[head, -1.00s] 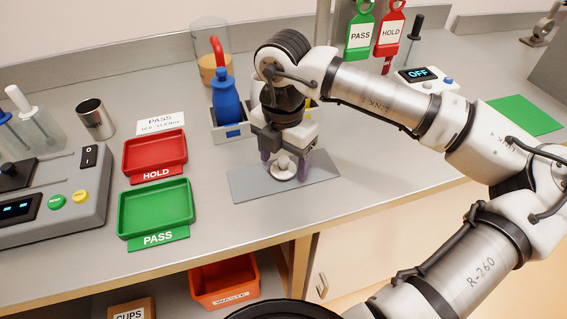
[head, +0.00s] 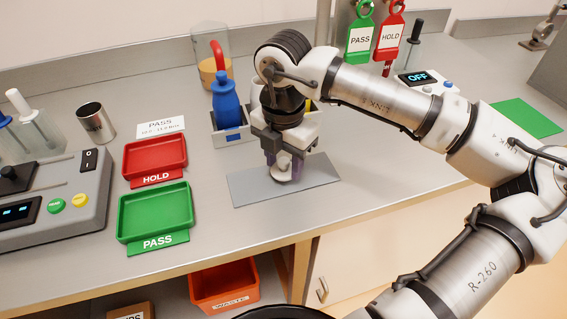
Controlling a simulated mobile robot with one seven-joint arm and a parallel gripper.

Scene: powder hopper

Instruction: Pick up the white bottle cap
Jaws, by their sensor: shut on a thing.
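The white bottle cap (head: 281,173) is at the grey mat (head: 322,172) on the bench. It is a small round white piece with a knob-like top, partly hidden by the fingers. My gripper (head: 284,163) points down over the mat. Its purple-grey fingers are shut on the cap from both sides. I cannot tell whether the cap touches the mat or is slightly above it.
A grey caddy with a blue bottle (head: 226,103) stands just behind my gripper. The red HOLD tray (head: 155,155) and green PASS tray (head: 154,212) are to the left. The bench between them and the mat is clear. An orange waste bin (head: 224,287) sits below.

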